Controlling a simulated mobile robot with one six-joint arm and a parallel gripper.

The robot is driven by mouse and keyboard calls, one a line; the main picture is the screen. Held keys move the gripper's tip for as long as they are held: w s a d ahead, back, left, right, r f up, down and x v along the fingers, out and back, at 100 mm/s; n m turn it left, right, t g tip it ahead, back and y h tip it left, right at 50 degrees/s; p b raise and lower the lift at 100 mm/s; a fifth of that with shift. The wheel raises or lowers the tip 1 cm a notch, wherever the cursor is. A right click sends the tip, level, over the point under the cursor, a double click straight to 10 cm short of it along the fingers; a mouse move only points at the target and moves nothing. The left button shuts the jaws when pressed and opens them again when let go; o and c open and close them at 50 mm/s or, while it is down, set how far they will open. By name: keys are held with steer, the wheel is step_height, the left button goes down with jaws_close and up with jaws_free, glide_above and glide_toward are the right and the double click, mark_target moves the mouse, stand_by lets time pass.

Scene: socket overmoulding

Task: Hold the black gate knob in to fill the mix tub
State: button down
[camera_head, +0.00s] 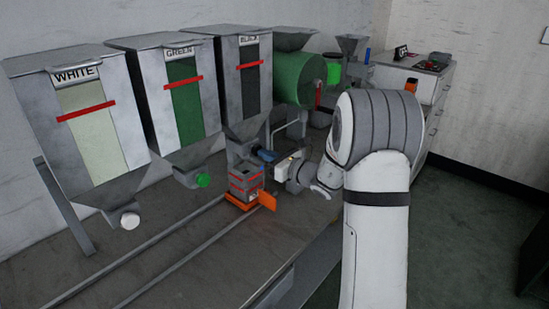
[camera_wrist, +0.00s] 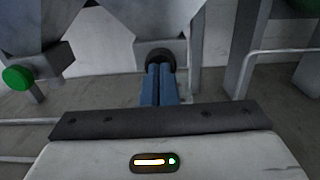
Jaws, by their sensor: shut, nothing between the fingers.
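The black gate knob (camera_wrist: 155,53) shows in the wrist view on the chute under the hopper labelled BLACK (camera_head: 243,95). The blue fingers of my gripper (camera_wrist: 160,68) are shut together and empty. Their tips are at the knob's face and appear to touch it, covering part of it. In the head view my gripper (camera_head: 263,156) reaches in from the right below the BLACK hopper, and the knob is hidden. The mix tub (camera_head: 244,182), a grey box with red lines, stands below that hopper on an orange base. I cannot make out its contents.
The WHITE hopper (camera_head: 75,115) with a white knob (camera_head: 130,221) and the GREEN hopper (camera_head: 179,100) with a green knob (camera_head: 203,180) stand to the left. Rails (camera_head: 150,245) run along the bench. A green drum (camera_head: 302,81) stands behind, right of the BLACK hopper.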

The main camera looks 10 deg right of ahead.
stand_by(0.3)
steer(key=shift+b+x, duration=0.6)
steer(key=shift+x, duration=0.4)
steer(key=shift+r, duration=0.25)
stand_by(3.2)
stand_by(0.5)
steer(key=b+v, duration=0.1)
steer(key=v, duration=1.3)
steer(key=shift+f+b, duration=0.25)
steer(key=shift+b, duration=0.15)
steer(key=shift+s+r, duration=0.1)
